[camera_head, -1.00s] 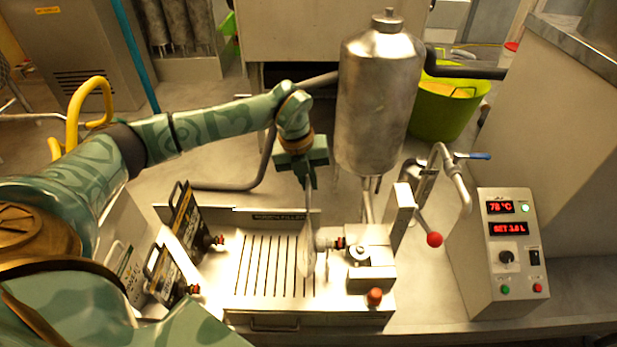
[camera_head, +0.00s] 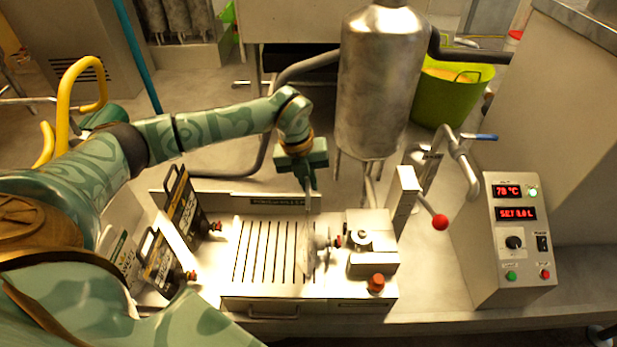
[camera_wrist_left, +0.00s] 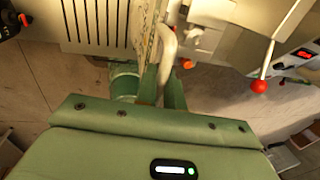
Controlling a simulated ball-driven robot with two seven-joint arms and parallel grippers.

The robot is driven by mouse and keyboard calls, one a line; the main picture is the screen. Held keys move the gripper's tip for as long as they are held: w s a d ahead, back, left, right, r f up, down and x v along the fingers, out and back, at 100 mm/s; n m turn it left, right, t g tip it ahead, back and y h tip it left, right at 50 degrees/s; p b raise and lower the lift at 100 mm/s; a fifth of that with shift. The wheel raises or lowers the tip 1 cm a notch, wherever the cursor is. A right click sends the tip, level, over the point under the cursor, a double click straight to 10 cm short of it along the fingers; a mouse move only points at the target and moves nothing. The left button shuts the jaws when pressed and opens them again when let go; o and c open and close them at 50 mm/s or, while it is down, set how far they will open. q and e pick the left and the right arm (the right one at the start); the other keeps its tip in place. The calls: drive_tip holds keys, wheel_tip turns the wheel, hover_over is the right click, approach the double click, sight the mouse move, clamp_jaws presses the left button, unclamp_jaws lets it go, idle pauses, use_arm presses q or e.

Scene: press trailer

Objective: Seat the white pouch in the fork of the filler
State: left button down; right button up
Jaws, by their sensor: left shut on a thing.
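My left gripper (camera_head: 307,188) is shut on the white pouch (camera_head: 307,250), which hangs below it and shows almost edge-on. The pouch's spout points right and has a red-and-black cap (camera_head: 337,241). The cap is close to the left side of the metal filler block (camera_head: 372,262); I cannot tell whether they touch. The fork itself is not clear. In the left wrist view, the gripper's fingers (camera_wrist_left: 163,88) close around the pouch's top edge and pale handle (camera_wrist_left: 167,52). My right gripper is not in view.
Two dark pouches (camera_head: 183,212) with red caps stand left of the slotted tray (camera_head: 262,250). A metal tank (camera_head: 378,85) rises behind the filler. A red-ball lever (camera_head: 440,222) and a control box (camera_head: 505,245) stand to the right.

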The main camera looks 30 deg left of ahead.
use_arm(q)
drive_tip(key=shift+f, duration=0.35)
drive_tip(key=shift+f+b, duration=0.45)
drive_tip(key=shift+f, duration=0.1)
idle(0.4)
drive_tip(key=c, duration=1.4)
unclamp_jaws()
drive_tip(key=shift+c, duration=0.2)
wheel_tip(320, 180, up, 16)
drive_tip(key=s+a+b, duration=0.1)
drive_tip(key=a, duration=0.1)
drive_tip(key=shift+s+a, duration=0.3)
drive_tip(key=shift+a, duration=0.05)
